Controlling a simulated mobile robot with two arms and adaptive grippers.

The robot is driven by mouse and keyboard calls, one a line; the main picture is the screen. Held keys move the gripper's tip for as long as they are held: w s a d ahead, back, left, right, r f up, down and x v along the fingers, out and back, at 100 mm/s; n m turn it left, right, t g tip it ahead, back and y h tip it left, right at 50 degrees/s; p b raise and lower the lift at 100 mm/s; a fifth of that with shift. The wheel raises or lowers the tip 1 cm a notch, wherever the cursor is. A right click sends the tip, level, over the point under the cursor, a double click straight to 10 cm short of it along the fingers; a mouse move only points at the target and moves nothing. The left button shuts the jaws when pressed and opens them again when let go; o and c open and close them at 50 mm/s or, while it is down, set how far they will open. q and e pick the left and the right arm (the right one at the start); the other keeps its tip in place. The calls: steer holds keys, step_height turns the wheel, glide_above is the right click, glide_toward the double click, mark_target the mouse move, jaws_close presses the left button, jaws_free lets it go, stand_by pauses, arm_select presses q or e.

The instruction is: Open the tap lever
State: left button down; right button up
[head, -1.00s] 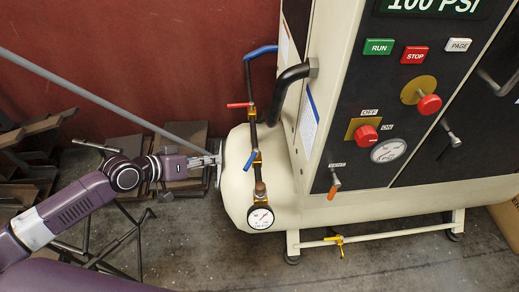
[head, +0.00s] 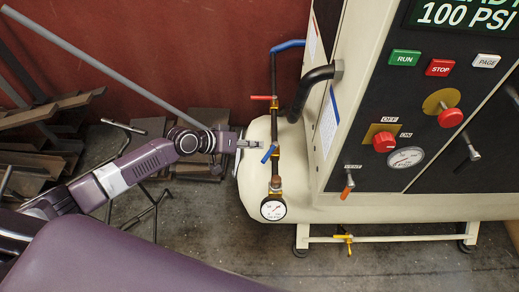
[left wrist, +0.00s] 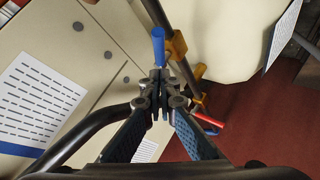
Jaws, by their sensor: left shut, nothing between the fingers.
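A dark vertical pipe (head: 275,124) with brass fittings stands beside the cream tank and carries several levers. A short blue lever (head: 268,154) sits low on it, a red lever (head: 262,97) higher, and a long blue lever (head: 288,44) at the top. My left gripper (head: 258,144) is shut and empty just left of the low blue lever. In the left wrist view the closed fingertips (left wrist: 160,78) point at a blue lever (left wrist: 158,45); I cannot tell whether they touch it. The red lever (left wrist: 207,119) shows there beyond the fingers. My right gripper is out of view.
A pressure gauge (head: 273,208) hangs below the pipe. The cream tank (head: 258,178) and control cabinet (head: 391,122) fill the right side. A black curved pipe (head: 305,93) stands close behind. Metal racks (head: 38,160) are at left.

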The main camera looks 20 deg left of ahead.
mark_target(270, 152)
arm_select(q)
steer(key=shift+s+d+f, duration=0.15)
steer(key=shift+d+f, duration=0.2)
steer(key=shift+f, duration=0.2)
steer(key=shift+s+d+f, duration=0.1)
steer(key=shift+d+f, duration=0.25)
steer(key=shift+f, duration=0.2)
